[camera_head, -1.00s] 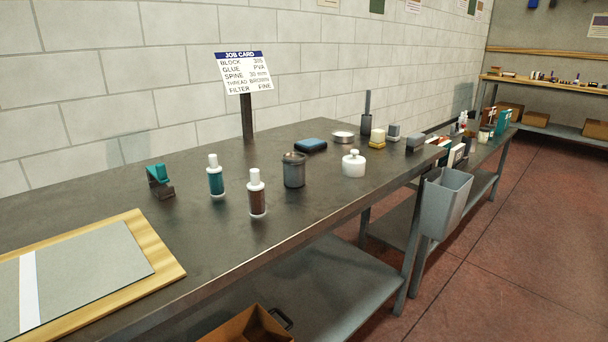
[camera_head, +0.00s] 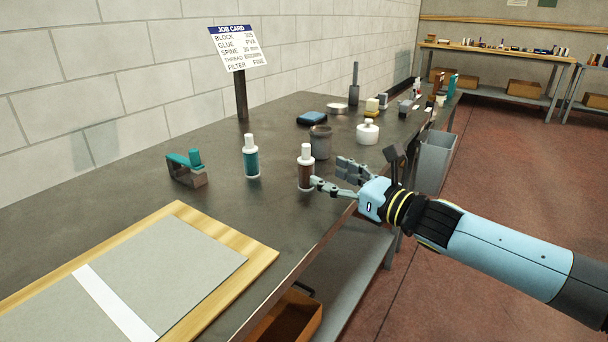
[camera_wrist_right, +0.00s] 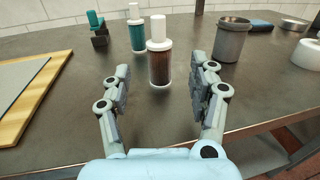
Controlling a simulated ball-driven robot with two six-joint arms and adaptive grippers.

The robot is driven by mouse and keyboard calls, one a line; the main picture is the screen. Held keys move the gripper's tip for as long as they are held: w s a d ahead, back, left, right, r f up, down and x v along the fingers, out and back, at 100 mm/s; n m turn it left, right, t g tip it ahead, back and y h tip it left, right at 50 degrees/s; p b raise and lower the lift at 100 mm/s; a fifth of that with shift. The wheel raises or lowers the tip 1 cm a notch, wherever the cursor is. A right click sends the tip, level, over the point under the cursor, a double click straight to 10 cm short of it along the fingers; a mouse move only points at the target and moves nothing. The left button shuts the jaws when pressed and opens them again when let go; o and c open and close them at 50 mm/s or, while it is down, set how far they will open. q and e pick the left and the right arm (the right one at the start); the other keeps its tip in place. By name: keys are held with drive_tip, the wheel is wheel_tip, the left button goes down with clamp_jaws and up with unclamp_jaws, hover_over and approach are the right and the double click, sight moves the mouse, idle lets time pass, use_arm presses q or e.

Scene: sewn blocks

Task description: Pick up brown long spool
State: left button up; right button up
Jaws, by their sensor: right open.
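The brown long spool (camera_head: 306,172) has a white top and base and stands upright on the dark workbench, near its front edge. It also shows in the right wrist view (camera_wrist_right: 159,67). My right gripper (camera_head: 327,172) is open, low over the bench, with its fingers pointing at the spool. In the wrist view the spool appears between the two fingertips (camera_wrist_right: 158,78), with a gap on each side. One fingertip overlaps the spool's lower part in the head view; I cannot tell whether it touches. My left gripper is not in view.
A teal spool (camera_head: 251,160) stands left of the brown one. A grey cup (camera_head: 320,144) and a white jar (camera_head: 367,132) stand behind it. A teal-and-dark tool (camera_head: 187,170) and a wooden board (camera_head: 262,262) are to the left. The job card (camera_head: 238,48) stands behind.

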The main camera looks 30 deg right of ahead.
sight(312, 168)
drive_tip(key=shift+w+a+f+b, duration=0.15)
drive_tip(key=shift+w+f+b, duration=0.45)
drive_tip(key=shift+w+b, duration=0.35)
drive_tip(key=shift+w+r+b, duration=0.1)
drive_tip(key=shift+r+b, duration=0.15)
drive_tip(key=shift+b, duration=0.15)
drive_tip(key=shift+w+r, duration=0.15)
drive_tip(key=shift+r, duration=0.1)
drive_tip(key=w+p, duration=0.1)
drive_tip(key=w, duration=0.1)
drive_tip(key=w+a+p, duration=0.1)
drive_tip(key=w+p, duration=0.1)
drive_tip(key=shift+w+p, duration=0.15)
drive_tip(key=shift+p, duration=0.15)
drive_tip(key=shift+w, duration=0.25)
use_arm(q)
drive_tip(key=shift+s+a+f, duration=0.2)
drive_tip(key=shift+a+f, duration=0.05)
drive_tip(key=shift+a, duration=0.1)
use_arm(e)
drive_tip(key=shift+f, duration=0.15)
drive_tip(key=shift+c, duration=0.4)
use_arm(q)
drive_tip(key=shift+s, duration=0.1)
use_arm(e)
clamp_jaws()
